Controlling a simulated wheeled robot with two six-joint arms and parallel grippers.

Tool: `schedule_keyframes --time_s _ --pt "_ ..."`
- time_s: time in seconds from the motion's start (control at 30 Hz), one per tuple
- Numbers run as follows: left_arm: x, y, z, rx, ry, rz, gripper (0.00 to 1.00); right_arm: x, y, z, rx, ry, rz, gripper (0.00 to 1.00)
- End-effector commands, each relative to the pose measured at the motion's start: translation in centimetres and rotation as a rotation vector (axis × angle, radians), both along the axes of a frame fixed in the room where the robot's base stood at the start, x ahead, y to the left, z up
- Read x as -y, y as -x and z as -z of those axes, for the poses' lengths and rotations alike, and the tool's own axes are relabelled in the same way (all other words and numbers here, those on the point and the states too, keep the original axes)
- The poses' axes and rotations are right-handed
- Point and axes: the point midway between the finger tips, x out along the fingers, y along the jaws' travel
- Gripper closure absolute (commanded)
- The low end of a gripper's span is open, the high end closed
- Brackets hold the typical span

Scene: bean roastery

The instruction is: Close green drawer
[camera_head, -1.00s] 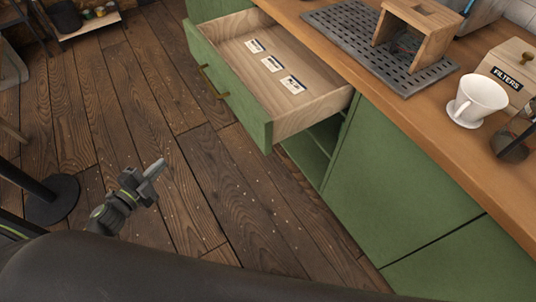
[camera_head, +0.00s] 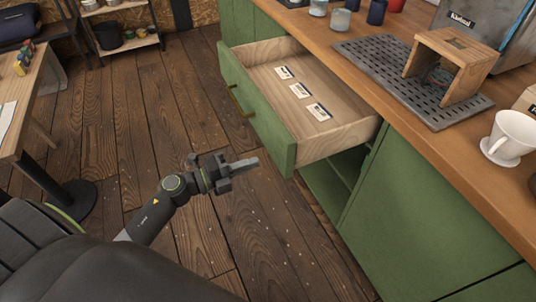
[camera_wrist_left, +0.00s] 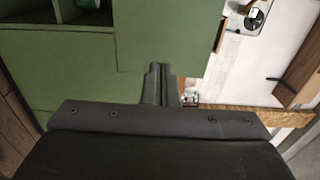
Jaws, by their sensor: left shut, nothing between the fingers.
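The green drawer (camera_head: 258,112) is pulled out of the green cabinet under the wooden counter. Its inside is pale wood, with three small labelled cards (camera_head: 301,90) lying on the bottom. A brass handle (camera_head: 238,101) is on its green front. My left gripper (camera_head: 247,163) is shut and empty, in front of the drawer and to the left of its near corner, apart from it in the head view. In the left wrist view the shut fingers (camera_wrist_left: 161,85) show against a green panel (camera_wrist_left: 168,35). My right gripper is not in view.
The wooden counter (camera_head: 440,150) carries a grey drip tray (camera_head: 375,62), a wooden stand (camera_head: 455,60) and a white cup (camera_head: 510,140). A wooden table (camera_head: 22,95) stands at the left. The plank floor (camera_head: 150,90) between is clear.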

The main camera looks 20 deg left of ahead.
Motion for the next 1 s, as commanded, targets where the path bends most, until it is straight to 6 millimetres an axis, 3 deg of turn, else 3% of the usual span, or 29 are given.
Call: schedule_keyframes --time_s 0.1,0.3,1.0 --pt "1.6 -1.9 -0.3 0.002 0.003 0.0 1.0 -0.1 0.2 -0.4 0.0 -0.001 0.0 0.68" --pt "3.2 -3.8 -0.1 0.0 0.003 -0.001 1.0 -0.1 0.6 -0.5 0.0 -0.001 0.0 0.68" --pt "4.1 -4.8 -0.1 0.0 0.003 -0.001 1.0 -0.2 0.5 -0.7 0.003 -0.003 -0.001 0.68"
